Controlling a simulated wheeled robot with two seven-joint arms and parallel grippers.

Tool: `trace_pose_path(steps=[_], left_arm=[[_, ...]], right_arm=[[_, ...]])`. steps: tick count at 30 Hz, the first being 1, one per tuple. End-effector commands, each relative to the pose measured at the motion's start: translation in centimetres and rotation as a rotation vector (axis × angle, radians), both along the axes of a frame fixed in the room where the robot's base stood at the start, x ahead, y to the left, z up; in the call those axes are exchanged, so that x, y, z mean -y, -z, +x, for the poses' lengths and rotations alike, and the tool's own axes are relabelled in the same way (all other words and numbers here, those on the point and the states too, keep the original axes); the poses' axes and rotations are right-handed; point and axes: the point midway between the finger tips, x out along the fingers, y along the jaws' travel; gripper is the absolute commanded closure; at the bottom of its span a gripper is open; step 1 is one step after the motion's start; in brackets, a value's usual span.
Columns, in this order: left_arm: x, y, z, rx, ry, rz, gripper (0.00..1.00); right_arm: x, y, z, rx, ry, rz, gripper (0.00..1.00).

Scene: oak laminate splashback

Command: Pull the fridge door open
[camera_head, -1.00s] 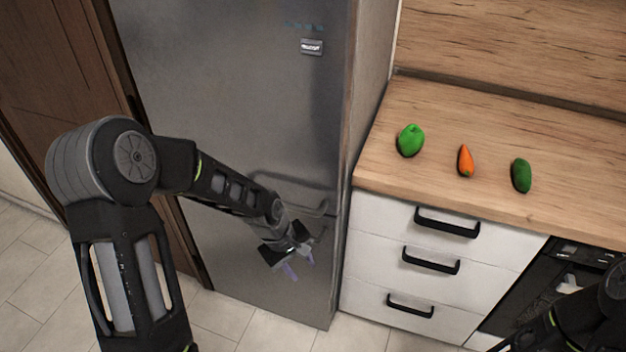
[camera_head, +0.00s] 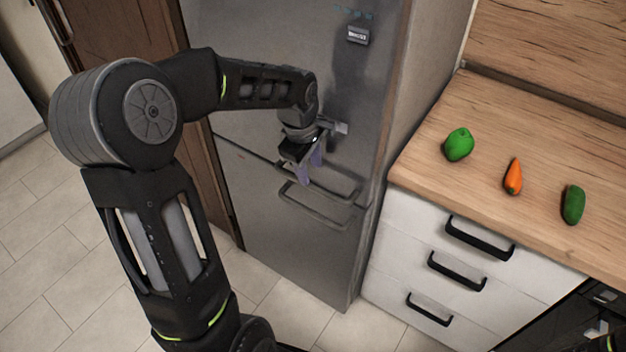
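The grey metal fridge (camera_head: 270,60) stands in the middle of the head view, its doors shut. A seam splits it into an upper and a lower door. Two bar handles lie close together near the seam: the upper handle (camera_head: 345,192) and the lower handle (camera_head: 318,216). My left gripper (camera_head: 311,170) is in front of the upper door, just above the handles. Its two purplish fingers point down and are apart, with nothing between them. I cannot tell how far it is from the door surface.
To the right, a wooden counter (camera_head: 500,105) holds a green pepper (camera_head: 459,144), a carrot (camera_head: 513,177) and a cucumber (camera_head: 573,205). White drawers (camera_head: 400,250) with black handles are below. A brown wooden door (camera_head: 120,40) is left of the fridge. The tiled floor (camera_head: 40,240) is clear at left.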

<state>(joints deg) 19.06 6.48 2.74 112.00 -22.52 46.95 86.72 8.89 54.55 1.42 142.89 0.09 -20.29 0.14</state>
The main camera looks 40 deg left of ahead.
Motion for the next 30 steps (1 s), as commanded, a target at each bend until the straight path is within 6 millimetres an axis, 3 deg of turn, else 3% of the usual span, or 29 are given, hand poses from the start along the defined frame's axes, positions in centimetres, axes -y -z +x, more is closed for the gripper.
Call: trace_pose_path(steps=[6, 12, 22, 30], left_arm=[[0.0, 3.4, 0.5, -0.006, 0.001, -0.002, 0.62], [0.0, 5.7, 1.0, -0.003, 0.002, -0.001, 0.62], [0.0, 6.1, 1.1, 0.000, 0.002, 0.000, 0.62], [0.0, 6.1, 1.1, 0.000, 0.002, -0.001, 0.84]], right_arm=[[0.0, -0.5, -0.1, -0.003, 0.000, -0.002, 0.64], [0.0, -0.8, -0.1, -0.004, 0.001, -0.002, 0.64], [0.0, -0.7, -0.1, -0.004, 0.001, -0.002, 0.64], [0.0, -0.7, -0.1, -0.004, 0.001, -0.002, 0.64]])
